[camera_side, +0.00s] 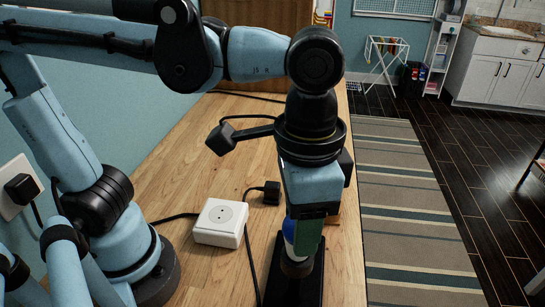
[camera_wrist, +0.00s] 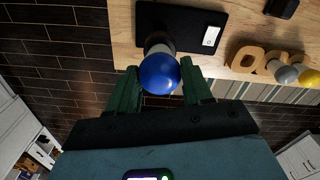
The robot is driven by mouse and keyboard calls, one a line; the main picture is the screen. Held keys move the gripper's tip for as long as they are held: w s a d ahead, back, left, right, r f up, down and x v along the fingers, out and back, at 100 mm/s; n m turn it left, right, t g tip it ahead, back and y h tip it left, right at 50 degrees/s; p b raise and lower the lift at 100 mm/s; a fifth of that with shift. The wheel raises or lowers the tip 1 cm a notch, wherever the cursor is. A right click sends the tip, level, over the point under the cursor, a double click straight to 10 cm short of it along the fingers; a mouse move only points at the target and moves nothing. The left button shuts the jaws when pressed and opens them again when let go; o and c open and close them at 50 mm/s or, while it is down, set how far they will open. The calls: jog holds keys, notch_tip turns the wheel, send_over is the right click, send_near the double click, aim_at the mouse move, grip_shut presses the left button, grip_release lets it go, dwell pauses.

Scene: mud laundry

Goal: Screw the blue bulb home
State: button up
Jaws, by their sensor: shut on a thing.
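The blue bulb (camera_wrist: 160,74) sits between the two green fingers of my gripper (camera_wrist: 160,69) in the wrist view. My gripper is shut on it. In the side view a sliver of the blue bulb (camera_side: 289,231) shows left of the green finger, my gripper (camera_side: 302,242) pointing down over a dark lamp base (camera_side: 312,283). The fingers hide much of the joint, so I cannot tell how deep the thread sits.
A white outlet box (camera_side: 220,221) and a black plug (camera_side: 265,193) with cables lie on the wooden bench left of the base. The bench edge is close.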

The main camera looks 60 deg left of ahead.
jog(key=m, duration=0.3)
dwell(0.4)
jog(key=shift+m, duration=1.5)
jog(key=o, duration=1.2)
jog(key=c, duration=0.3)
jog(key=shift+c, duration=0.2)
jog(key=shift+r, duration=3.45)
